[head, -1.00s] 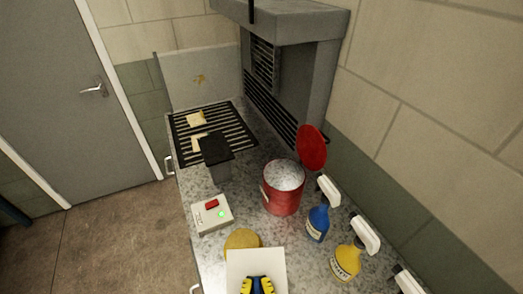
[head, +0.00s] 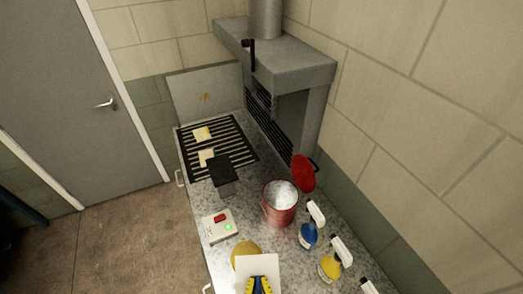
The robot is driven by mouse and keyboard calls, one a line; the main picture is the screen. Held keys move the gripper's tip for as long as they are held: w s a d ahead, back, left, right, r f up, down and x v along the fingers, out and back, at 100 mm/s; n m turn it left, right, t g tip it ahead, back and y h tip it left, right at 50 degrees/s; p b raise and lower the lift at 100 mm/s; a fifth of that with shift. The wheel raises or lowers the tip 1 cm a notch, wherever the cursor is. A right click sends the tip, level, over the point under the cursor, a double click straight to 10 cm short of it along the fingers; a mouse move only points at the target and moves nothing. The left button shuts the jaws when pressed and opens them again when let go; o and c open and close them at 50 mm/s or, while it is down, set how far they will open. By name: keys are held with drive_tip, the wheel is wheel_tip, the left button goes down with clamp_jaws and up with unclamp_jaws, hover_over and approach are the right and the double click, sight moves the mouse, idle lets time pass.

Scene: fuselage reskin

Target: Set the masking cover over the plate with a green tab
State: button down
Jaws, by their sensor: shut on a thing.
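A white square panel (head: 259,268), which looks like the masking cover, is at the bottom of the head view. My gripper (head: 260,286), with yellow and dark fingers, is shut on its near edge and partly cut off by the frame. Two small pale yellow plates lie on the black slotted grate (head: 236,137) at the back left of the counter, well away from my gripper. One plate (head: 202,133) is farther back; the other (head: 206,157) is nearer and partly hidden behind a dark block. I cannot make out a green tab on either.
The dark-topped block (head: 222,171) stands before the grate.

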drive_tip(key=shift+m+h, duration=0.4)
drive_tip(key=shift+h, duration=0.2)
drive_tip(key=s+f, duration=0.2)
drive_tip(key=f, duration=0.1)
drive_tip(key=s+d+f, duration=0.1)
drive_tip(key=s+f, duration=0.1)
drive_tip(key=shift+f, duration=0.15)
